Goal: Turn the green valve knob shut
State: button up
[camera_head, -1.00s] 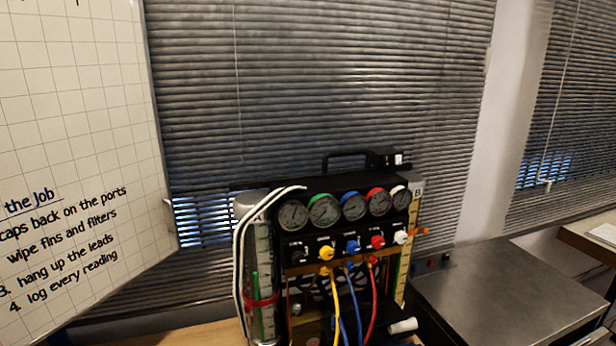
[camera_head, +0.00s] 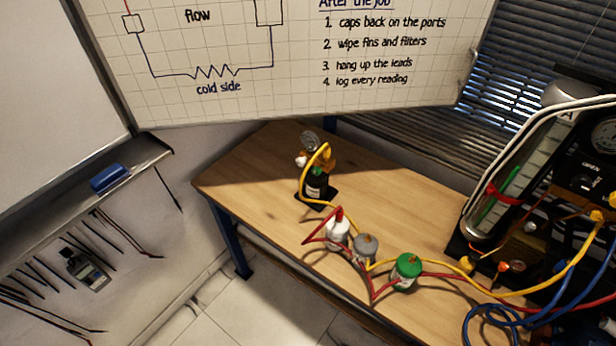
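My gripper is not in view.
White (camera_head: 338,228) and grey (camera_head: 365,248) pieces stand left of the green one among red and yellow hoses. The gauge rig (camera_head: 590,165) fills the right edge, with blue hoses below. The wooden bench (camera_head: 250,165) is clear at its left. A whiteboard (camera_head: 300,60) hangs behind.

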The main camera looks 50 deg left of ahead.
aim_at(317, 171)
jog(key=u, duration=1.95)
